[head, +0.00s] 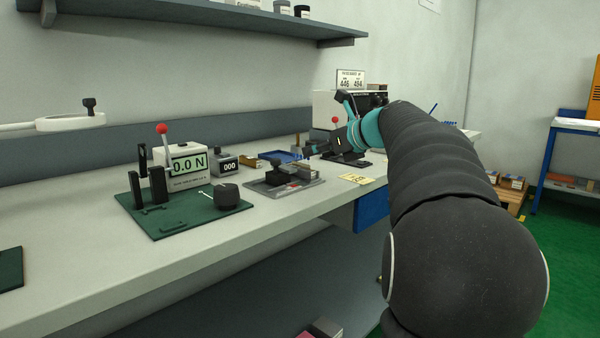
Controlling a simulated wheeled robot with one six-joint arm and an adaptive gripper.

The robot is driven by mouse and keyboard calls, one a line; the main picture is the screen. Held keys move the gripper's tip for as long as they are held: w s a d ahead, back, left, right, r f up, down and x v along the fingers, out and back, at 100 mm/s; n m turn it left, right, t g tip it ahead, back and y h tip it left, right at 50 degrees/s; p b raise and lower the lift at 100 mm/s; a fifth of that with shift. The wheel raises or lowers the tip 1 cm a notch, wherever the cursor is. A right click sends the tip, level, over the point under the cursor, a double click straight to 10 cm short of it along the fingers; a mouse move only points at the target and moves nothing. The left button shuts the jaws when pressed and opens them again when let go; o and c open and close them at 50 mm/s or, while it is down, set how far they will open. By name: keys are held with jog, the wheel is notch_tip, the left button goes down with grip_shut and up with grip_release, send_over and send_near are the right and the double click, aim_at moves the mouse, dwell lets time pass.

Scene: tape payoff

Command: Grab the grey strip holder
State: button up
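A grey plate (257,186) lies on the bench, left of and below my gripper, with small blocks on it. A grey block (307,173) on its right side looks like the grey strip holder, but it is too small to be sure. A dark block (281,178) stands to its left, with a small red part (293,186) by them.
A green board (170,221) with black posts and a dark round knob stands left, before a gauge reading 0.0 N (187,166). A counter (225,164) and blue tray (283,157) are behind. A yellow label (356,179) lies right.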

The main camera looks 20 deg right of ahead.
aim_at(301, 155)
jog(key=shift+x, duration=3.05)
jog(key=shift+s+f, duration=0.1)
jog(key=shift+f, duration=0.05)
grip_shut()
